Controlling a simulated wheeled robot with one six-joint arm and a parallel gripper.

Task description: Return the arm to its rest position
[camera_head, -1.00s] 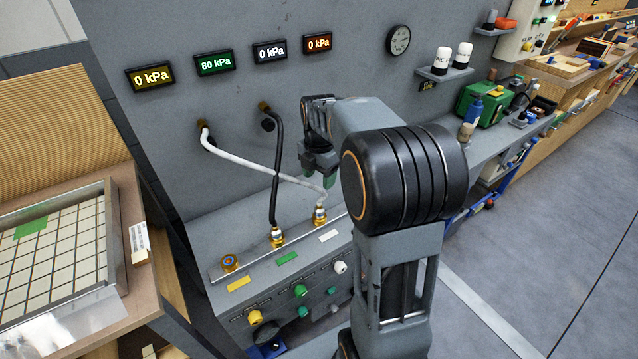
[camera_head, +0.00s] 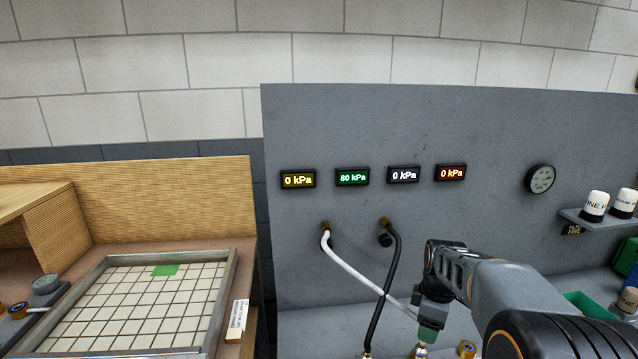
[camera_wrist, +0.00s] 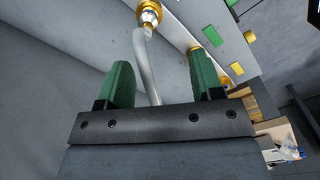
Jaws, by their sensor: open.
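My arm (camera_head: 500,285) reaches in from the lower right in the head view, in front of the grey panel (camera_head: 460,220). My gripper (camera_head: 428,336) points down over the fittings at the bottom edge. In the wrist view my gripper (camera_wrist: 160,62) has its two green fingers spread apart, with nothing held. A white hose (camera_wrist: 146,65) shows beyond the gap between them and runs to a brass fitting (camera_wrist: 149,15). In the head view the white hose (camera_head: 352,272) crosses a black hose (camera_head: 384,292). My fingers hide part of the fittings.
Four pressure displays (camera_head: 352,177) read 0, 80, 0 and 0 kPa. A round gauge (camera_head: 540,178) and a shelf with white bottles (camera_head: 594,205) are at right. A gridded tray (camera_head: 130,310) sits on the bench at left. Space above my arm is clear.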

